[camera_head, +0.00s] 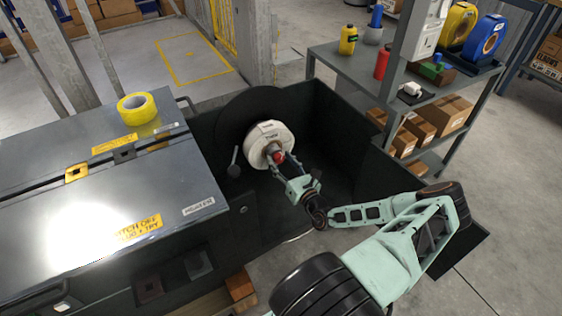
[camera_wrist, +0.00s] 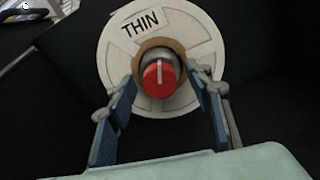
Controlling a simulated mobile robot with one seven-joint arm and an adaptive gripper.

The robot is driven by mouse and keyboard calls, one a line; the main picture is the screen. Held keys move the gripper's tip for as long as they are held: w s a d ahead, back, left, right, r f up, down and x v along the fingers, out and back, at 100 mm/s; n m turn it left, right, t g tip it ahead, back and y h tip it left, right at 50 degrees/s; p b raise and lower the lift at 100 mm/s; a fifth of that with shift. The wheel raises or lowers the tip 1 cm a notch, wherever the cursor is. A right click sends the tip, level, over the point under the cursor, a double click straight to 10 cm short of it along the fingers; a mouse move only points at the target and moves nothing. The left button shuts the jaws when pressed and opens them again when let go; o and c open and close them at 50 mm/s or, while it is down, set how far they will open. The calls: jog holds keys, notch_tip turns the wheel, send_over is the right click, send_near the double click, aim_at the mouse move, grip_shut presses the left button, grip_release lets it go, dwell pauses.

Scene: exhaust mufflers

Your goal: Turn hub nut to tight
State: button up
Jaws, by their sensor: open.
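The hub nut (camera_wrist: 159,75) is a red round cap with a pale line, at the centre of a white disc (camera_wrist: 190,28) labelled THIN. In the wrist view the pale line runs nearly upright. The nut (camera_head: 278,157) and white disc (camera_head: 267,131) also show in the head view, in front of a larger dark disc (camera_head: 225,118). My gripper (camera_wrist: 164,90) is open, with one blue-padded finger on each side of the nut. In the head view my gripper (camera_head: 280,168) is at the nut. Contact between fingers and nut cannot be told.
A dark open-topped housing (camera_head: 330,110) surrounds the disc. A black-knobbed lever (camera_head: 234,170) stands left of it. A grey cabinet top (camera_head: 90,225) with a yellow tape roll (camera_head: 137,108) lies at left. A shelf (camera_head: 345,65) with bottles and boxes stands at right.

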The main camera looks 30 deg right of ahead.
jog(key=c, duration=1.2)
jog(key=shift+o, duration=0.2)
jog(key=shift+m+p, duration=0.7)
jog(key=shift+m, duration=0.4)
jog(key=m+p, duration=0.1)
jog(key=m, duration=0.3)
jog(key=shift+m, duration=0.3)
jog(key=m, duration=0.6)
jog(key=shift+f, duration=0.1)
jog(key=shift+m, duration=0.4)
jog(key=o, duration=1.2)
jog(key=shift+c, duration=0.2)
